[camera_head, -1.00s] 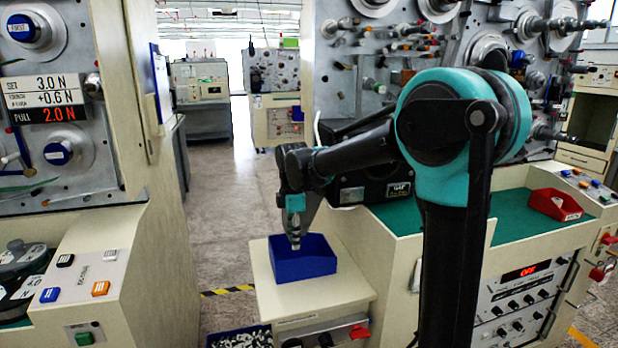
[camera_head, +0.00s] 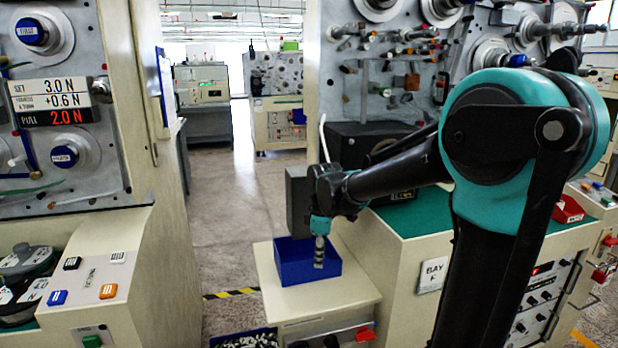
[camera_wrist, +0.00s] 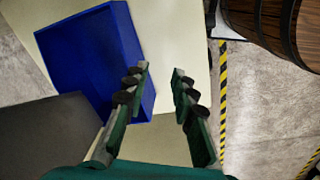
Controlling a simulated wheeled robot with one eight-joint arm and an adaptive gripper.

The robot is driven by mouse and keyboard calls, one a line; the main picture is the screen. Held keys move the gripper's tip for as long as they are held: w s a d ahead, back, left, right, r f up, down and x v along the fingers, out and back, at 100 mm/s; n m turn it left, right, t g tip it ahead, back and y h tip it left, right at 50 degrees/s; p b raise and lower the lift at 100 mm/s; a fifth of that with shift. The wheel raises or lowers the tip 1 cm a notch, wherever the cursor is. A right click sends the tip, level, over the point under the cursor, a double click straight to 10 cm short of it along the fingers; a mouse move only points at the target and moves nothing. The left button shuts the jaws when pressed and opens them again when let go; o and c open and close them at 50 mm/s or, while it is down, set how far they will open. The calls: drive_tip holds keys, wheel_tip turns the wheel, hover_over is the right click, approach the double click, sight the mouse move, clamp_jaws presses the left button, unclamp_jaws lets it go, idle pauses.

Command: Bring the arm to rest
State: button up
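My gripper (camera_head: 319,252) points down over the blue bin (camera_head: 301,269), near its right side, on the cream cabinet top (camera_head: 345,295). In the wrist view my gripper (camera_wrist: 162,82) has its two green fingers apart with nothing between them. The blue bin (camera_wrist: 88,62) lies to the left of the fingers there. The left finger overlaps its edge. The part of the bin's inside that shows in the wrist view looks empty. My teal and black arm stretches leftward across the right half of the head view.
A bin of small metal parts (camera_head: 243,340) is on the floor below. A red tray (camera_head: 567,210) sits on the green worktop (camera_head: 412,218). A wooden barrel (camera_wrist: 275,28) shows in the wrist view. The aisle (camera_head: 222,190) is clear. A machine panel (camera_head: 60,120) stands left.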

drive_tip(key=s+d+f+m+t, duration=0.1)
drive_tip(key=s+d+f+m, duration=0.4)
drive_tip(key=s+d+m, duration=0.2)
drive_tip(key=s+d+f+m+t, duration=0.2)
drive_tip(key=s+d+f+m, duration=0.3)
drive_tip(key=s+d+m, duration=0.3)
drive_tip(key=shift+s+d+f, duration=0.25)
drive_tip(key=shift+d+f, duration=0.05)
